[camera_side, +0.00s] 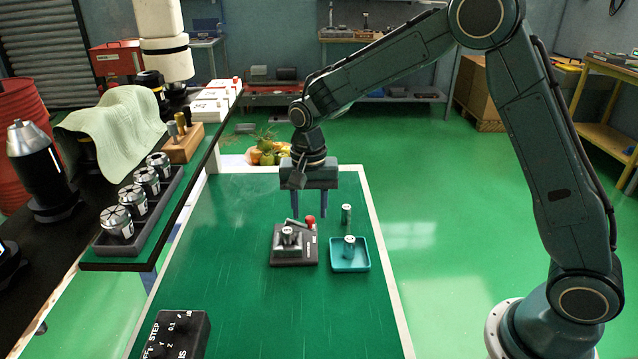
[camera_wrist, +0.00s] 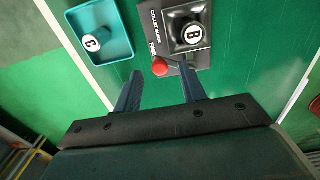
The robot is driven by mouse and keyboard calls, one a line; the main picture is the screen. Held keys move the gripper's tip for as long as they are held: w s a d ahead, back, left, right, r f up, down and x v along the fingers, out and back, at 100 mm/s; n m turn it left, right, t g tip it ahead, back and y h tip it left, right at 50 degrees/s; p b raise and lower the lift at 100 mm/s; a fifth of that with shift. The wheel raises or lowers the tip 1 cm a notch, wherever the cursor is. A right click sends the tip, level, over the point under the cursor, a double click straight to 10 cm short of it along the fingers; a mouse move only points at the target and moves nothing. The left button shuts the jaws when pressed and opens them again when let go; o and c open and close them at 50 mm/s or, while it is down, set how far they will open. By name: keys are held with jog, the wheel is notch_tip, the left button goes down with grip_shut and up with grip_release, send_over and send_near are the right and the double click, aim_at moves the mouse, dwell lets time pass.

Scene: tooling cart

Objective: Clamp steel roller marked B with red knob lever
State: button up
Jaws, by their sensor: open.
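The steel roller marked B (camera_side: 289,236) stands upright in the dark collet block (camera_side: 296,258). In the wrist view, roller B (camera_wrist: 193,33) shows its letter from above, seated in the square black holder of the collet block (camera_wrist: 197,58). The lever's red knob (camera_side: 310,219) is at the block's back right in the side view. The red knob (camera_wrist: 160,67) appears between the fingertips in the wrist view. My gripper (camera_side: 302,212) is open, pointing down just above and behind the block. In the wrist view my gripper (camera_wrist: 161,76) holds nothing; contact with the knob cannot be told.
A teal tray (camera_side: 350,268) right of the block holds a roller marked C (camera_side: 349,247). Another roller (camera_side: 346,214) stands on the green surface behind the tray. A black control box (camera_side: 180,335) is at the front left. A rack of collets (camera_side: 135,240) sits on the left shelf.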

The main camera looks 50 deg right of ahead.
jog(key=shift+f, duration=0.7)
grip_shut()
jog(key=shift+d+n, duration=0.15)
jog(key=shift+n, duration=0.15)
jog(key=d+n, duration=0.1)
jog(key=n, duration=0.1)
jog(key=w+d+n, duration=0.1)
jog(key=n, duration=0.1)
jog(key=shift+w+n, duration=0.1)
jog(key=shift+n, duration=0.3)
jog(key=shift+w+d+n, duration=0.3)
jog(key=shift+w+n, duration=0.1)
jog(key=shift+n, duration=0.7)
jog(key=shift+w+d+n, duration=0.25)
jog(key=shift+w+n, duration=0.15)
jog(key=shift+n, duration=0.7)
